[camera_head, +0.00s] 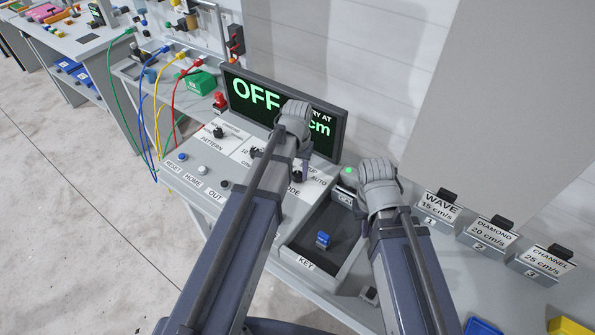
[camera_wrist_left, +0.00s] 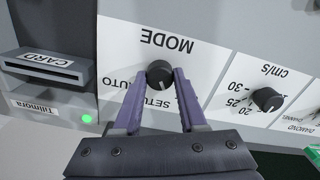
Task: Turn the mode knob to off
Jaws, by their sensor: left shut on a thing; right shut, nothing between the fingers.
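The mode knob (camera_wrist_left: 159,73) is a round black knob on a white panel, between the MODE and SETUP labels, which appear upside down in the left wrist view. The fingers of my left gripper (camera_wrist_left: 162,77) are closed on its two sides. AUTO shows to the left; a finger covers part of the label area, and OFF is not readable there. In the head view the knob (camera_head: 297,177) is below my left wrist. The screen (camera_head: 252,97) shows OFF in large green letters, partly covered by my left wrist. My right gripper (camera_head: 362,212) is shut and empty beside the tray, its fingertips mostly hidden.
A speed knob (camera_wrist_left: 268,99) sits beside the mode knob. A card reader (camera_wrist_left: 45,66) with a green light is on the other side. An open tray (camera_head: 345,268) labelled KEY holds a blue item (camera_head: 322,240). Labelled card holders (camera_head: 437,207) stand at the right.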

